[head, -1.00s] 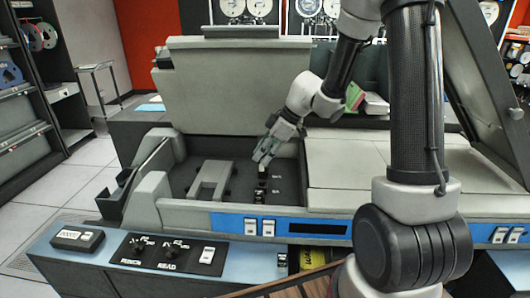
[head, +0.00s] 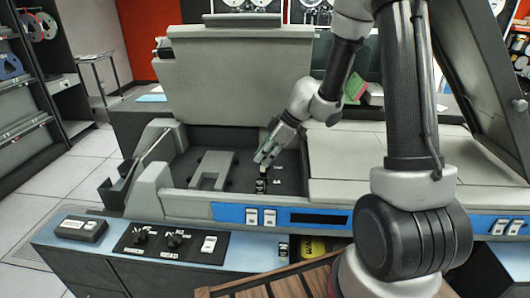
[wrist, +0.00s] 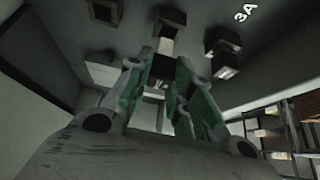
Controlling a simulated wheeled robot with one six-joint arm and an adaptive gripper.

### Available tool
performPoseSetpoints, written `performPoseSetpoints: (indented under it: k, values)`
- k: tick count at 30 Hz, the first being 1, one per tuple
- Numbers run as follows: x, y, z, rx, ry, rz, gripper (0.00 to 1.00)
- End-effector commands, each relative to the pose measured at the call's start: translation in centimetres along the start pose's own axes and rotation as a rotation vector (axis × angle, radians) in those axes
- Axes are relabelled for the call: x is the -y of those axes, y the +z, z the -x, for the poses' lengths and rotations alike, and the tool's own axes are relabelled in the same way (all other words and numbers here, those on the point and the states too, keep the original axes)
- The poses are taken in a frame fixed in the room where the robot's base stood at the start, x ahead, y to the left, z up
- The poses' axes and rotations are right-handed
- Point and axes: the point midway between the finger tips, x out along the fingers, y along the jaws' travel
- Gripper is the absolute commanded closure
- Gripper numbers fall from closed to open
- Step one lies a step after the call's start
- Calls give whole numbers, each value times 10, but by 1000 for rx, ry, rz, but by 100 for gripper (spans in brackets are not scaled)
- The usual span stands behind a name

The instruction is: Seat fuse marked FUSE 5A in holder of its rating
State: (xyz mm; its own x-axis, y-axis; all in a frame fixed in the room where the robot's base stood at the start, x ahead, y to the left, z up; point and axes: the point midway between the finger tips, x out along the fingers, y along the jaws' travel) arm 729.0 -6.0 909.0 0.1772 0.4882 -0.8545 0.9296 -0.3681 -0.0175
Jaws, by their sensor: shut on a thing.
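My gripper (head: 266,156) is inside the open dark bay of the machine, pointing down just above a row of small dark fuse holders (head: 261,186). One holder (wrist: 170,20) is directly beyond the fingertips. Another holder (wrist: 222,48) is at the right, beside a white "3A" label (wrist: 245,11). A third holder (wrist: 105,10) is at the left. Whether the fuse touches a holder cannot be told.
A grey bracket (head: 212,170) stands left of the holders in the bay. The raised grey cover (head: 240,80) is behind. A flat grey deck (head: 345,155) lies right of the bay, and the front console (head: 290,217) carries switches.

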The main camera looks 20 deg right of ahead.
Motion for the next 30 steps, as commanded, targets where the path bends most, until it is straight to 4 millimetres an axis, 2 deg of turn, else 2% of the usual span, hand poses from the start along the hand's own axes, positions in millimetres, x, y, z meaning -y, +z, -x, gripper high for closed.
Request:
performPoseSetpoints:
  k: [18, 30]
  values:
    - [0, 14, -24, 0, -2, -1, 99]
    - [0, 19, -31, 1, -2, -1, 99]
